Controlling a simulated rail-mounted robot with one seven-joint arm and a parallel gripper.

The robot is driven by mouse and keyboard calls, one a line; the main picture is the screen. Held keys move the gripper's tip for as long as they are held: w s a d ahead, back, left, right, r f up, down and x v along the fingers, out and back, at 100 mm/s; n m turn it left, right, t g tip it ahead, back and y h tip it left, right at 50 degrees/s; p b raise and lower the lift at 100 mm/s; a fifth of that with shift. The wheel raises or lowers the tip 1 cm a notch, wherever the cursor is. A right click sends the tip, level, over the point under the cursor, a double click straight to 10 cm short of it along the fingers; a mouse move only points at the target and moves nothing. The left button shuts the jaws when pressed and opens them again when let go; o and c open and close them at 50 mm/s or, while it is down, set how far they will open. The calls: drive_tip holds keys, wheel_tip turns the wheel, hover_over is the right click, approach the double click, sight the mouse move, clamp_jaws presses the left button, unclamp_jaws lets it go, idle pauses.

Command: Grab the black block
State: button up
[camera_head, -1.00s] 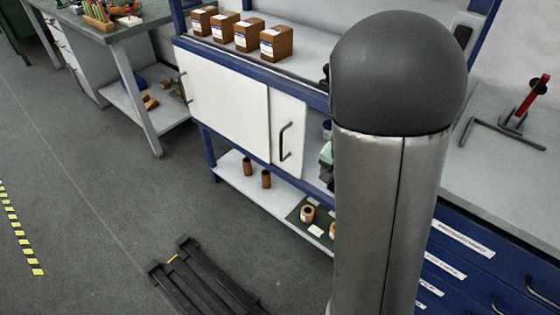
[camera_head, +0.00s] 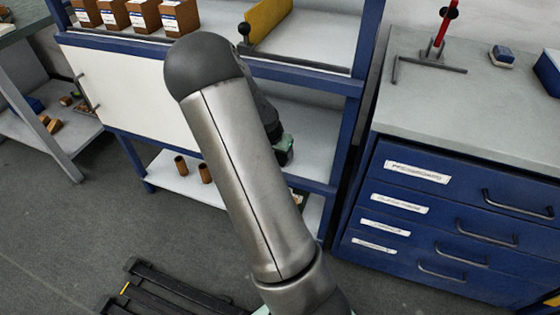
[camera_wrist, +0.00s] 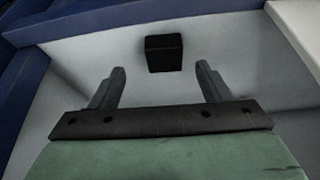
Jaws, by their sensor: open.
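The black block (camera_wrist: 164,53) shows in the wrist view, at the top centre, on a pale grey shelf surface. My gripper (camera_wrist: 160,80) is open and empty, with its two dark fingers spread to the left and right below the block in the picture. The block lies beyond the fingertips, in line with the gap between them, and is not held. In the head view my arm covers part of the blue-framed shelf unit, and the block cannot be seen there.
A blue frame edge (camera_wrist: 25,75) borders the shelf at left, and a white panel (camera_wrist: 300,30) is at upper right. In the head view a blue drawer cabinet (camera_head: 450,215) stands right of the shelf unit. Brown boxes (camera_head: 180,17) and a yellow object (camera_head: 268,18) are on the upper shelf.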

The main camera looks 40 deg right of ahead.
sight(280, 155)
drive_tip(key=x, duration=0.2)
drive_tip(key=b+x, duration=0.1)
drive_tip(key=x, duration=0.2)
drive_tip(key=shift+w+d+f+b, duration=0.15)
drive_tip(key=shift+w+d+b, duration=0.2)
drive_tip(key=shift+w, duration=0.1)
drive_tip(key=c, duration=1.5)
